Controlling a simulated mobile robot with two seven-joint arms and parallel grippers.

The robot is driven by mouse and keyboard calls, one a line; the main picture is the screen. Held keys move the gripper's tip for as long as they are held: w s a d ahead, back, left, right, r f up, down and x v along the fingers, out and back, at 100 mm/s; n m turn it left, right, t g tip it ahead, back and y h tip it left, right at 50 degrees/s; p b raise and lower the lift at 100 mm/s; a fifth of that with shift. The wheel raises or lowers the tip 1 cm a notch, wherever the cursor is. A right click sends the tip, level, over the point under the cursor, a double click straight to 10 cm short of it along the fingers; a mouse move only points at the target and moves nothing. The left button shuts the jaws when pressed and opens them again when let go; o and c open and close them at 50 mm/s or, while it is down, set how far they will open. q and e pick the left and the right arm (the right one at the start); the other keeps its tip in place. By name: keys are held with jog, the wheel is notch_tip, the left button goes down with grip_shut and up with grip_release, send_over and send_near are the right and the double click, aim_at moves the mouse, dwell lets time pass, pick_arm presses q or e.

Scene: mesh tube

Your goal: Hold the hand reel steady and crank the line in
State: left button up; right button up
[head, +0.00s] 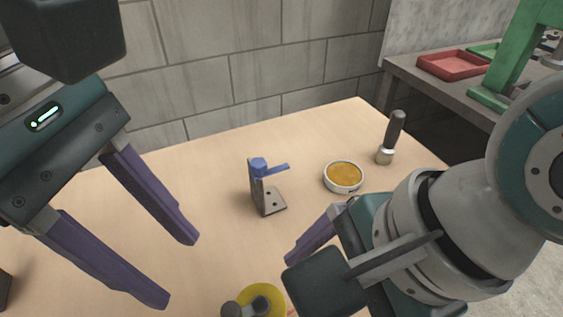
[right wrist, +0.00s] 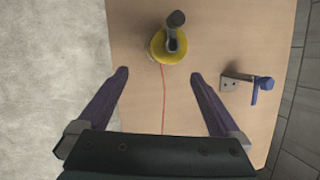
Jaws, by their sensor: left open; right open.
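The yellow hand reel (head: 268,298) with grey knobs is at the bottom edge of the head view, partly cut off. In the right wrist view the hand reel (right wrist: 158,48) sits on the table with its dark handle toward the top. A thin red line (right wrist: 163,95) runs from it down between the right fingers. My left gripper (head: 182,270) is open and empty, above the table left of the reel. My right gripper (right wrist: 162,76) is open, its fingers either side of the line and short of the reel. In the head view my right arm hides most of that gripper.
A metal bracket with a blue lever (head: 268,190) stands mid-table. Behind it are a round tin of orange-yellow material (head: 343,176) and a black-handled tool (head: 391,138). A side bench holds a red tray (head: 453,65) and green frame (head: 513,60). A block wall closes the back.

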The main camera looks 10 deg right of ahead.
aim_at(264, 315)
jog(key=a+f+m, duration=0.1)
jog(key=f, duration=0.2)
jog(key=w+a+f+m, duration=0.1)
jog(key=a+f+m, duration=0.1)
jog(key=f, duration=0.1)
jog(key=w+a+f+m, duration=0.1)
jog(key=a+f, duration=0.1)
jog(key=f, duration=0.1)
jog(key=shift+a+m+g, duration=0.1)
jog(key=shift+m+g, duration=0.2)
jog(key=shift+g, duration=0.1)
